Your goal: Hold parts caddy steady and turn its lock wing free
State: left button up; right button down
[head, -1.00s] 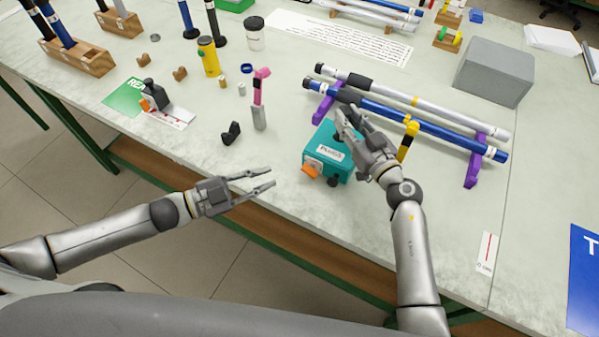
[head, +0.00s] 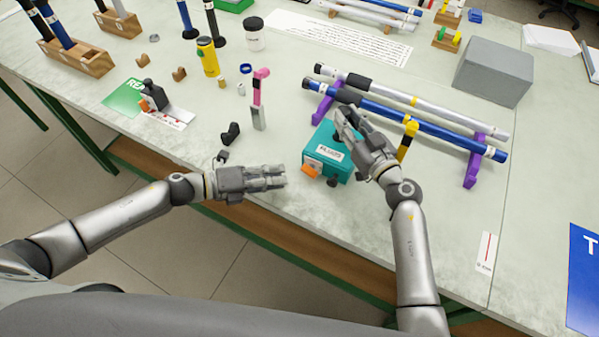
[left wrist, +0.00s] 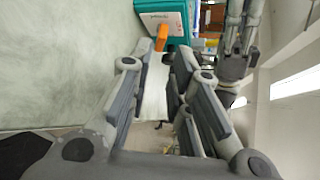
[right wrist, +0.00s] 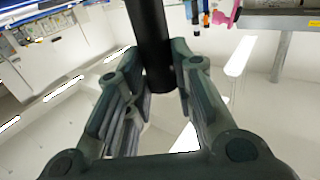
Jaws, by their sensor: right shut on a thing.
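The teal parts caddy (head: 341,169) stands near the table's front edge, with a white label on it. Its orange lock wing (head: 310,170) sticks out at the lower left. The wing (left wrist: 161,37) and the caddy (left wrist: 176,38) also show in the left wrist view, ahead of my left gripper. My right gripper (head: 345,120) is shut at the top of the caddy, on a black upright post (right wrist: 149,35) between its fingers. My left gripper (head: 280,177) is left of the wing, apart from it. Its fingers are open with nothing between them.
Blue and grey rods (head: 430,124) lie on purple stands behind the caddy. A yellow and black piece (head: 407,141) stands close to its right. A small black part (head: 230,133) and a pink-topped tool (head: 259,100) stand to the left.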

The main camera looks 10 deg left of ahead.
aim_at(306, 173)
pick_arm(q)
jog(key=x, duration=0.7)
grip_shut()
